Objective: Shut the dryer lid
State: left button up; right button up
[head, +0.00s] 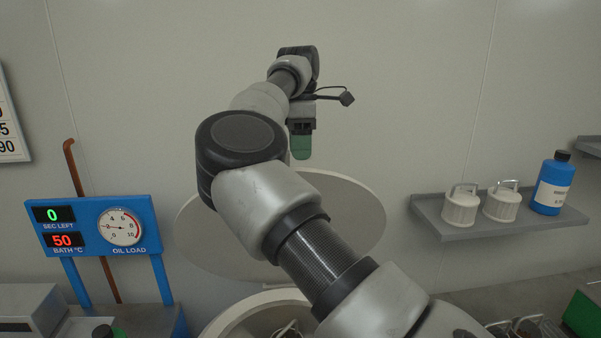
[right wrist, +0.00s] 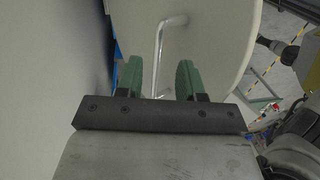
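The dryer lid (head: 345,205) is a pale round disc that stands raised above the round dryer opening (head: 228,322) in the head view. My right arm hides much of both. In the right wrist view the lid's pale face (right wrist: 215,35) fills the middle, with a metal bar handle (right wrist: 160,50) on it. My right gripper (head: 301,150) is at the lid's upper edge in the head view. In the right wrist view its green fingers (right wrist: 159,78) are apart, and the handle shows in the gap between them; whether they touch it I cannot tell. My left gripper is not in view.
A blue panel (head: 84,226) with red and green readouts and a dial stands at left, before a copper pipe (head: 73,170). A wall shelf (head: 470,236) at right holds two white canisters (head: 461,207) and a blue bottle (head: 553,184).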

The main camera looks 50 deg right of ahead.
notch_tip(320, 180, down, 4)
jog(key=shift+s+a+r+p, duration=0.1)
jog(key=shift+a+r+p, duration=0.1)
jog(key=shift+p, duration=0.3)
jog(key=shift+s+f, duration=0.2)
jog(key=shift+f, duration=0.25)
jog(key=shift+c, duration=0.2)
jog(key=shift+w, duration=0.1)
grip_shut()
